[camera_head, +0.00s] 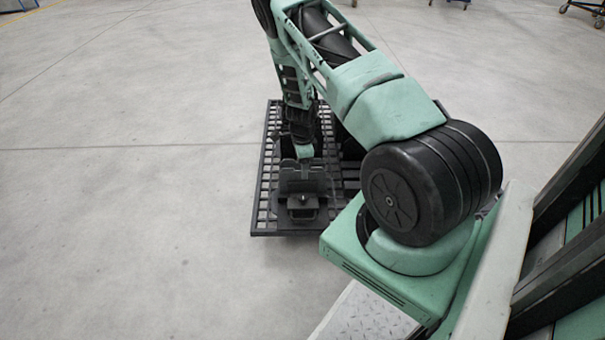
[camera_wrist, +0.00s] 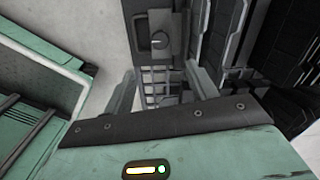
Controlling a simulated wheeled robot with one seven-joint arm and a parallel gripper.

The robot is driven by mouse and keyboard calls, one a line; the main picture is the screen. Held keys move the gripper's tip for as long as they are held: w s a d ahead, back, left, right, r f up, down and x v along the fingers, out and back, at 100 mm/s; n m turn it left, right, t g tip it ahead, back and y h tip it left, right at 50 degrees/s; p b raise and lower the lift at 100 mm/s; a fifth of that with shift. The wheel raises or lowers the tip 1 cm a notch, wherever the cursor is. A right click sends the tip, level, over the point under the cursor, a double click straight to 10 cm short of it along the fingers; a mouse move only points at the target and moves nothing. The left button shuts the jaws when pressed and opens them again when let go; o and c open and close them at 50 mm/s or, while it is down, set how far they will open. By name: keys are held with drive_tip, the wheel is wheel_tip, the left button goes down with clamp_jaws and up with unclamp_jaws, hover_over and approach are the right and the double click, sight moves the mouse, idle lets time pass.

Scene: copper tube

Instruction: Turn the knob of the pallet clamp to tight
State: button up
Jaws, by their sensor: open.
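The pallet clamp (camera_head: 302,214) is a dark block at the near end of a black lattice pallet (camera_head: 260,226). In the wrist view the clamp (camera_wrist: 143,32) is at the top centre, with a small rounded knob (camera_wrist: 159,41) on its face. I cannot read the knob's setting. My gripper (camera_head: 304,166) points down over the pallet, just behind the clamp in the head view. In the wrist view my gripper (camera_wrist: 166,82) has its two grey fingers apart, with only pallet lattice showing between them. The knob lies beyond the fingertips and appears untouched.
Dark upright slatted parts (camera_wrist: 225,45) stand right of the clamp in the wrist view, close to the right finger. My arm covers part of the pallet in the head view. The concrete floor (camera_head: 130,200) to the left is clear.

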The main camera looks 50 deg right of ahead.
wheel_tip(320, 180, up, 2)
drive_tip(key=shift+r, duration=0.25)
idle(0.5)
